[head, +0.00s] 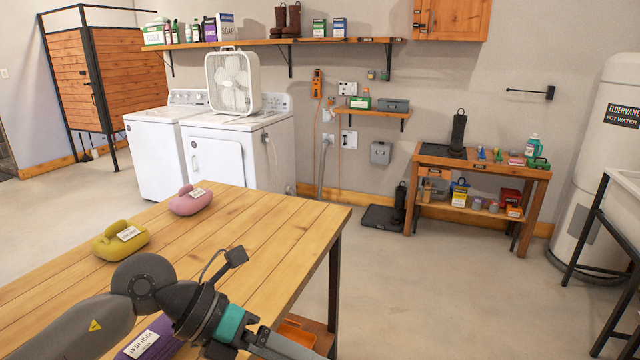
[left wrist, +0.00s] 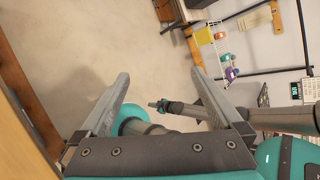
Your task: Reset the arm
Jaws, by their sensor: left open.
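My left arm reaches in from the lower left of the head view, over the wooden table (head: 255,215). Its gripper (head: 272,345) is at the bottom edge, partly cut off. In the left wrist view the left gripper (left wrist: 160,75) has its two grey fingers spread with nothing between them, and pale floor shows beyond. Another arm of mine with a teal ring shows beyond the fingers there. Its small dark end, apparently my right gripper (left wrist: 160,104), is too small to read. The right gripper is not in the head view.
A yellow labelled item (head: 120,240), a pink one (head: 190,201) and a purple one (head: 150,341) lie on the table. The purple one is close to my left arm, which partly hides it. Open floor (head: 440,290) lies right of the table. A small workbench (head: 535,172) stands against the wall.

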